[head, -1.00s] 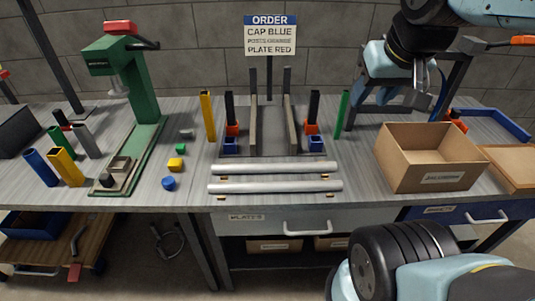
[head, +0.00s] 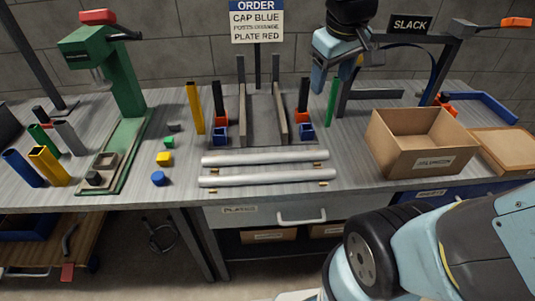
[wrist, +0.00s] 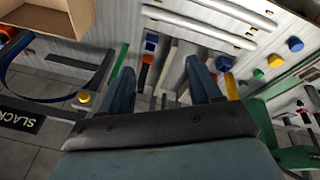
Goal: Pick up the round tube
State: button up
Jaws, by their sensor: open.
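Two long silver round tubes lie crosswise near the bench's front edge: a rear tube (head: 265,158) and a front tube (head: 265,176). Both also show at the top of the wrist view, as one bar (wrist: 228,10) and another bar (wrist: 200,28). Shorter upright tubes stand at the bench's left: blue (head: 23,168), yellow (head: 49,166), grey (head: 68,137) and green (head: 40,138). My gripper (head: 334,84) is open and empty above the back of the bench, behind the silver tubes and apart from them. In the wrist view its fingers (wrist: 161,82) are spread.
A cardboard box (head: 420,152) stands on the right. Upright posts (head: 282,108), a thin green post (head: 332,102) and a yellow post (head: 195,108) stand behind the silver tubes. A green press (head: 122,85) is at left, with small blocks (head: 164,158) beside it. A SLACK sign (head: 410,25) hangs back right.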

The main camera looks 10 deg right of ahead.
jog(key=w+a+f+n+g+h, duration=0.2)
jog(key=w+a+f+n, duration=0.5)
jog(key=w+a+f, duration=0.1)
jog(key=n+g, duration=0.2)
jog(key=n, duration=0.4)
send_near(265, 155)
jog(key=shift+h, duration=0.4)
jog(key=x, duration=0.9)
jog(key=shift+a+f, duration=0.25)
jog(key=shift+f, duration=0.25)
grip_shut()
